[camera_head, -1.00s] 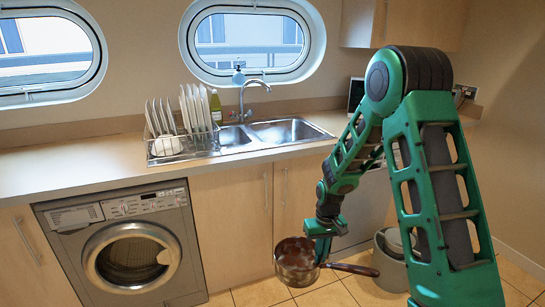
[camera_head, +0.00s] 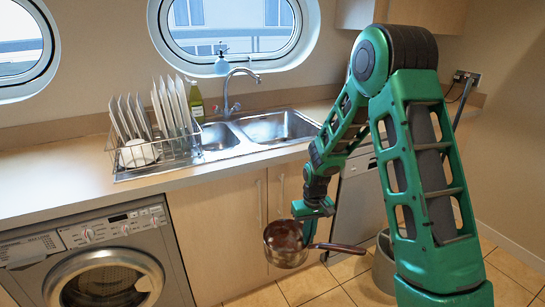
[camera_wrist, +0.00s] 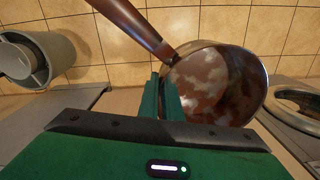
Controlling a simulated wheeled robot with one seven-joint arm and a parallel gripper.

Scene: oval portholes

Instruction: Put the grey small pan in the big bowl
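The small pan (camera_head: 286,246) has a dark, shiny inside and a brown handle (camera_head: 338,248). It hangs from my gripper (camera_head: 312,206) in front of the cabinet doors, below counter height and above the tiled floor. In the wrist view the pan (camera_wrist: 218,88) sits just beyond my green fingers (camera_wrist: 162,98), which look closed on its rim near the handle. The exact contact is partly hidden. I cannot pick out a big bowl for certain; a white bowl (camera_head: 138,153) lies in the dish rack.
The dish rack (camera_head: 160,160) with several plates stands left of the double sink (camera_head: 265,130). A tap (camera_head: 232,95) and a green bottle (camera_head: 196,103) are behind. A washing machine (camera_head: 100,260) is below left. A grey bin (camera_head: 383,265) stands right. The counter's left part (camera_head: 50,180) is clear.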

